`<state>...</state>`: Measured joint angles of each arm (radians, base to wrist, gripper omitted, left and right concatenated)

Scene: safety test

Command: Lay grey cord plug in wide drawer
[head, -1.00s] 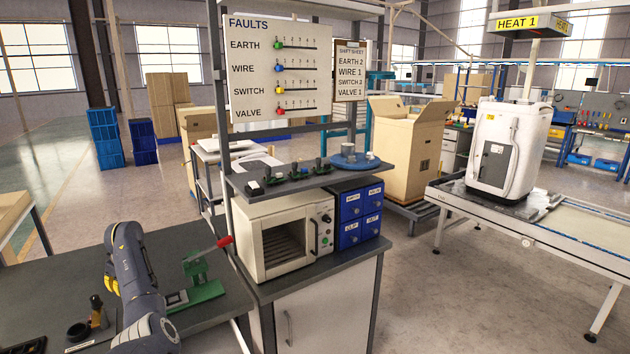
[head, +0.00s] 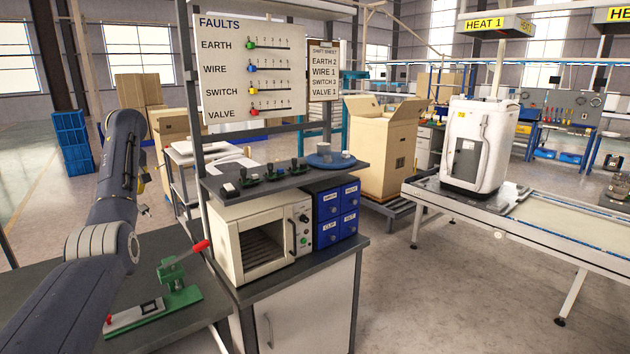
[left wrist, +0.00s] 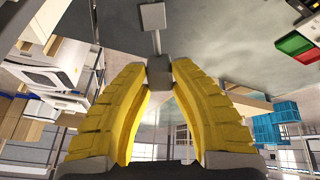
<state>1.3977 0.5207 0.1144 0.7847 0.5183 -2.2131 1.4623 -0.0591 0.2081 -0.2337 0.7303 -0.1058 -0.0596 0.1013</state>
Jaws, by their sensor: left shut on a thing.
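In the left wrist view, the yellow fingers of my left gripper (left wrist: 158,88) are shut on a small grey block, which seems to be the grey cord plug (left wrist: 159,71). A thin stem joins it to a second grey block beyond the fingertips. In the head view my left arm is raised above the left bench, its gripper (head: 142,190) mostly hidden behind the arm. A small grey piece shows just below it. Blue drawers (head: 337,212) with small labels stand shut right of the oven; I cannot tell a wide drawer among them. My right gripper is not in view.
A green clamp with a red handle (head: 180,280) stands on the left bench below my arm. A cream oven (head: 262,240) sits under a dark shelf (head: 285,178) holding small parts and a blue disc. A fault board (head: 250,70) hangs above.

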